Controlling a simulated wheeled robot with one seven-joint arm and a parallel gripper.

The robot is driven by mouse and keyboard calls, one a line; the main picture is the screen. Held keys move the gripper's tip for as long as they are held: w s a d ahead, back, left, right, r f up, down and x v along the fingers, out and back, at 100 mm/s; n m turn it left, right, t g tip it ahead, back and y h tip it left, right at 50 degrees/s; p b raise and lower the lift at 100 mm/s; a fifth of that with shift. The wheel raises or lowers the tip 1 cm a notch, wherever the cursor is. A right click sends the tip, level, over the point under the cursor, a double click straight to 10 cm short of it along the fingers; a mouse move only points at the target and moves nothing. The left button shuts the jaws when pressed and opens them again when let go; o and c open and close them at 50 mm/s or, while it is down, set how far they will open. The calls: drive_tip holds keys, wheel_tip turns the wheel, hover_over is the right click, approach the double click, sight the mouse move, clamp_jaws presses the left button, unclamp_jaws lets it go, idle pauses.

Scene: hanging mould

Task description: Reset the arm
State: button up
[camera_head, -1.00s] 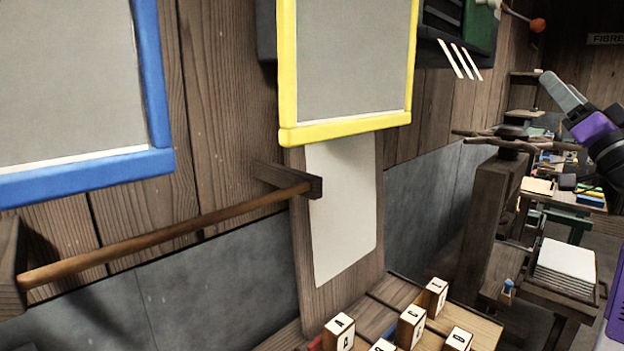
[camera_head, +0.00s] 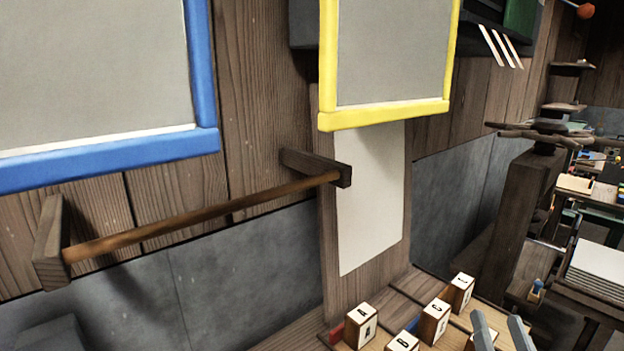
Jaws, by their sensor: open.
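My gripper (camera_head: 501,328) shows only as two grey fingertips at the bottom edge of the head view, right of centre. The fingers stand apart, with nothing seen between them. They appear in front of the lettered wooden blocks (camera_head: 434,322) on the low bench; whether they touch any block cannot be told. The rest of my arm is out of the picture.
A yellow-framed panel (camera_head: 386,115) and a blue-framed panel (camera_head: 204,75) hang on the plank wall. A wooden rail (camera_head: 205,217) juts out below them. A white sheet (camera_head: 368,205) is on an upright board. A dark post (camera_head: 515,225) and a paper stack (camera_head: 600,270) stand right.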

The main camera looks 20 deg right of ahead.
drive_tip(key=s+a+f+n+g+y, duration=0.2)
drive_tip(key=s+a+f+n+y, duration=0.2)
drive_tip(key=s+a, duration=0.6)
drive_tip(key=s+a+f+n+g+y, duration=0.2)
drive_tip(key=s+a+f+y, duration=0.3)
drive_tip(key=s+a+f, duration=0.4)
drive_tip(key=s+a+n, duration=0.1)
drive_tip(key=s+a, duration=0.1)
drive_tip(key=s, duration=0.2)
drive_tip(key=shift+f+n+y, duration=0.25)
drive_tip(key=shift+n+y, duration=0.15)
